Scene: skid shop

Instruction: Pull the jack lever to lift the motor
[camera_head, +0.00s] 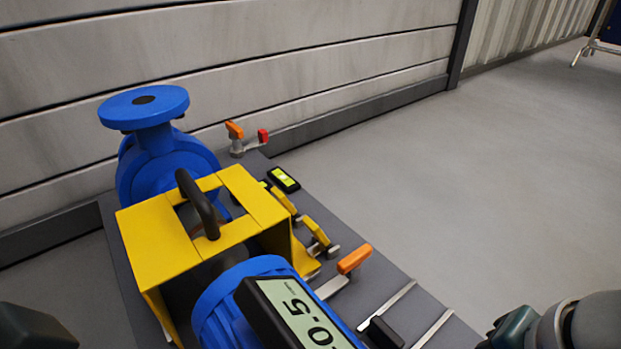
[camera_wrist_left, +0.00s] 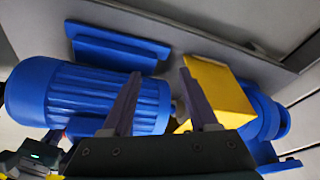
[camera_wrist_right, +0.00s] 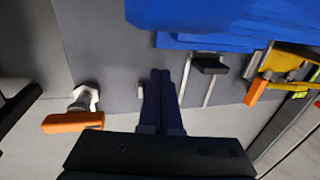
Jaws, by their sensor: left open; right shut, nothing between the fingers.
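The blue motor (camera_head: 225,300) lies at the front of the grey skid, behind a digital display; in the left wrist view it is the ribbed cylinder (camera_wrist_left: 90,95). An orange-handled lever (camera_head: 354,258) is beside it; the right wrist view shows an orange lever (camera_wrist_right: 255,92) at right and another orange-handled lever (camera_wrist_right: 72,122) on a pale mount at left. I cannot tell which is the jack lever. My left gripper (camera_wrist_left: 160,80) is open and empty over the motor and yellow guard. My right gripper (camera_wrist_right: 161,75) is shut and empty between the two orange levers.
A yellow guard (camera_head: 160,240) with a black handle (camera_head: 197,203) stands between the motor and a blue pump (camera_head: 150,150). More orange and red levers (camera_head: 263,136) are at the far end.

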